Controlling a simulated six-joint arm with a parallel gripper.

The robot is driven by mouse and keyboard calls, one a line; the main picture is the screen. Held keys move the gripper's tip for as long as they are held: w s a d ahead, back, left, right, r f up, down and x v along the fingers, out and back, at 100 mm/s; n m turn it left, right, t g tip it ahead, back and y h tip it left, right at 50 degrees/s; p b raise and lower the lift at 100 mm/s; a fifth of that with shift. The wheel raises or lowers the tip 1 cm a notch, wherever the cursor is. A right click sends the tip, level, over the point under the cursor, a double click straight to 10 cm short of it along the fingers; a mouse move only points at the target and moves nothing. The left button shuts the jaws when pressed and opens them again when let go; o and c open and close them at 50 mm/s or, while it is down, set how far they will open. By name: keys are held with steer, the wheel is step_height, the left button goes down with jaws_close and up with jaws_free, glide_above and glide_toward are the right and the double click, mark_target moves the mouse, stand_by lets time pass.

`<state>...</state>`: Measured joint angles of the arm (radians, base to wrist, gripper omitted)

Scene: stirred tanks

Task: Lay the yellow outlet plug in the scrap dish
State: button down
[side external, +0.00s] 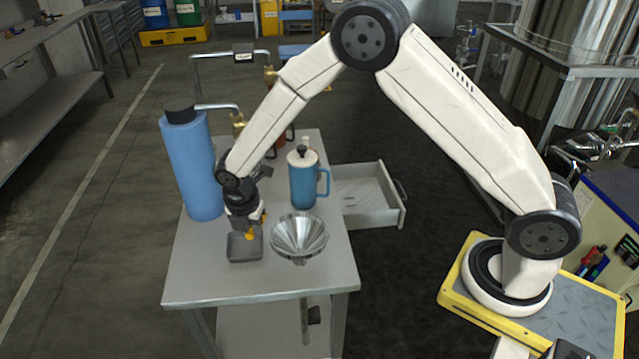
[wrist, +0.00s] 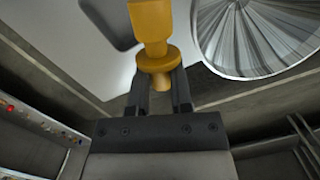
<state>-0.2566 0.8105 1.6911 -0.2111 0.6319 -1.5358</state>
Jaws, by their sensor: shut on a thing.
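The yellow outlet plug (side external: 250,235) is in my gripper (side external: 248,222), and it also shows close up in the wrist view (wrist: 152,25). My gripper's two dark fingers (wrist: 161,88) are shut on the plug near its flange. The grey, square scrap dish (side external: 245,249) lies on the table just below the plug in the side view. Part of the dish shows at the top left of the wrist view (wrist: 110,18), beside the plug's far end. The gap between plug and dish is hard to judge.
A metal funnel (side external: 299,235) stands right of the dish. A blue lidded jug (side external: 303,185) is behind it. A tall blue cylinder (side external: 191,170) stands left of my wrist. An open drawer (side external: 368,195) juts out at the right. The table's front (side external: 270,285) is clear.

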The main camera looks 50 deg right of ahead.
glide_above(243, 254)
steer(key=f, duration=0.5)
steer(key=shift+s+a, duration=0.15)
steer(key=shift+s, duration=0.25)
steer(key=shift+w+f, duration=0.15)
steer(key=shift+f, duration=0.05)
steer(key=shift+w+f, duration=0.1)
steer(key=shift+f, duration=1.5)
steer(key=shift+f, duration=0.1)
steer(key=c, duration=0.5)
jaws_free()
